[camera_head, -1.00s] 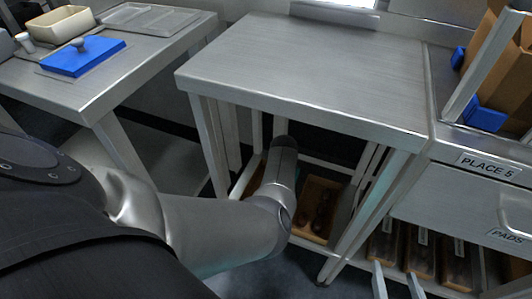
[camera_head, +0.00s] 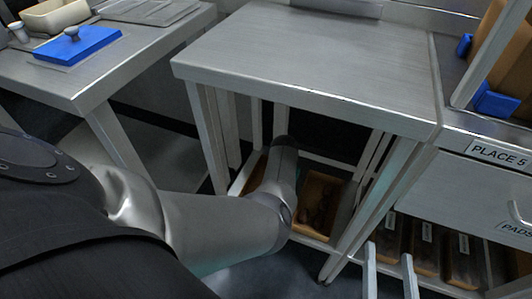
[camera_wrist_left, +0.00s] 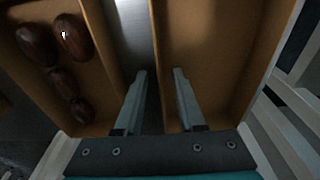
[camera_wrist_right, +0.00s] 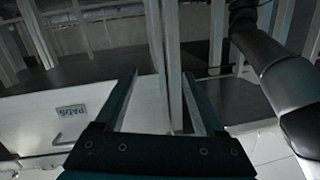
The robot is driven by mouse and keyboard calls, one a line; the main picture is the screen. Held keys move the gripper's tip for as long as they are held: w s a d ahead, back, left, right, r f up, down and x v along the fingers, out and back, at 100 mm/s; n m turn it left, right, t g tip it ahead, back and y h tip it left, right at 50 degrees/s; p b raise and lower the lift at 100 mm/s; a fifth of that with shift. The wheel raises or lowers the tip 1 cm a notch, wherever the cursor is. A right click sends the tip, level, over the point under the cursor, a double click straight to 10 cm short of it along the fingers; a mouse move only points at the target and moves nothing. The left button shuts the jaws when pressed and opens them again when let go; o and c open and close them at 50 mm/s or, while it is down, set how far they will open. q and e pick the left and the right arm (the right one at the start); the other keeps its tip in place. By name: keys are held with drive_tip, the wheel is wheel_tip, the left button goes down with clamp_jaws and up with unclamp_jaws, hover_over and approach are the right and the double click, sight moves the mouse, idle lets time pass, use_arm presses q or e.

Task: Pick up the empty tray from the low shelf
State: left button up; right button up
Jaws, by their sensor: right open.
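An empty brown tray (camera_wrist_left: 215,55) lies on the low shelf under the metal table, on the right in the left wrist view. In the head view my forearm covers most of it. My left gripper (camera_wrist_left: 160,72) is open, one finger on each side of that tray's near-side wall: one in the gap between trays, one over the tray's inside. Contact with the wall cannot be told. Beside it is a second tray (camera_wrist_left: 92,112) holding several dark dates (camera_wrist_left: 50,50). My right gripper (camera_head: 389,248) is open and empty, low in front of the right-hand counter.
The steel table (camera_head: 310,55) stands over the low shelf, its legs close around my left arm. The counter at right has a drawer (camera_head: 470,190) and several date trays (camera_head: 425,245) below. A blue lid (camera_head: 70,46) lies on the left table.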

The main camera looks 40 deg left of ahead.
use_arm(q)
clamp_jaws()
idle(1.4)
